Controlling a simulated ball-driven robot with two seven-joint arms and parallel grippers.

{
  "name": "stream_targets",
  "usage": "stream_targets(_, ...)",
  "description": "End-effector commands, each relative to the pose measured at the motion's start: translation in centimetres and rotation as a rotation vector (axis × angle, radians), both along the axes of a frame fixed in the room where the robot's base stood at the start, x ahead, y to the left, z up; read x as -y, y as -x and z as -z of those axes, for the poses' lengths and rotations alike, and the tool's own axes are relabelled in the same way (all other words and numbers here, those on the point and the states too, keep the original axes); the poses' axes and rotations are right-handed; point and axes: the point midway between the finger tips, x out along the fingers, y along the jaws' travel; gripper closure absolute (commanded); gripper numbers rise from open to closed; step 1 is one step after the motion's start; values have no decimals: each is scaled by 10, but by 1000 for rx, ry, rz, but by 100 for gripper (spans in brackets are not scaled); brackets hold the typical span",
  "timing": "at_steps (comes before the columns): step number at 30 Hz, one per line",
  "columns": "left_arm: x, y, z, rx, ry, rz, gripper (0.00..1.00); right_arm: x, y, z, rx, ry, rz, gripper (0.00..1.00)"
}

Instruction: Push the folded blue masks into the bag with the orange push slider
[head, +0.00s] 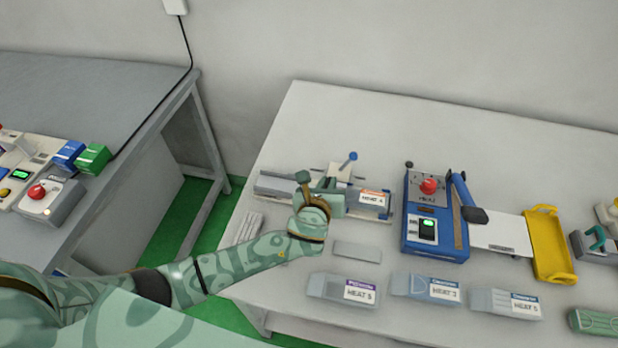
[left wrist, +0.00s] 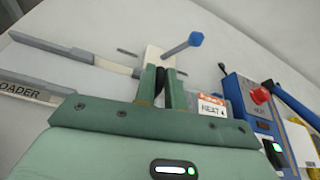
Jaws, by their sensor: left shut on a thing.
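My left gripper (head: 328,188) is over the grey loader (head: 275,186) on the right table. In the left wrist view its two green fingers (left wrist: 162,88) are closed on a small dark piece (left wrist: 168,76), in front of a pale upright plate (left wrist: 153,56). A blue-knobbed lever (head: 352,157) stands just behind the fingers. A bag with an orange-edged label (head: 374,197) lies at the loader's right end, right of the gripper. I cannot make out the folded blue masks or any orange slider; the hand hides part of the loader. My right gripper is out of view.
A blue machine (head: 436,215) with a red knob and raised blue handle stands right of the loader. Beyond it are a white plate (head: 500,233) and a yellow tray (head: 549,243). Several labelled clear bags (head: 343,289) lie along the front. A second table (head: 90,85) is at left.

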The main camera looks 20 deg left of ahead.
Motion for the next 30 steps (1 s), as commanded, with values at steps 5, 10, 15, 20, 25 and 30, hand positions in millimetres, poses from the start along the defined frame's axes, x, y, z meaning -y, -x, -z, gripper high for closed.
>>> stream_targets(5,7,-1,0,0,3,0,100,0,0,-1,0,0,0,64)
stream_targets(10,8,0,0,1,5,1,100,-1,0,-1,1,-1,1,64)
stream_targets(15,9,0,0,0,6,2,69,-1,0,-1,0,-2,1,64)
stream_targets(20,7,0,0,0,4,1,67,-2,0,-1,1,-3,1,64)
stream_targets(25,7,2,-1,0,1,1,67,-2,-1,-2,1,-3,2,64)
stream_targets(30,7,22,-11,-1,3,1,67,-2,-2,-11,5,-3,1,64)
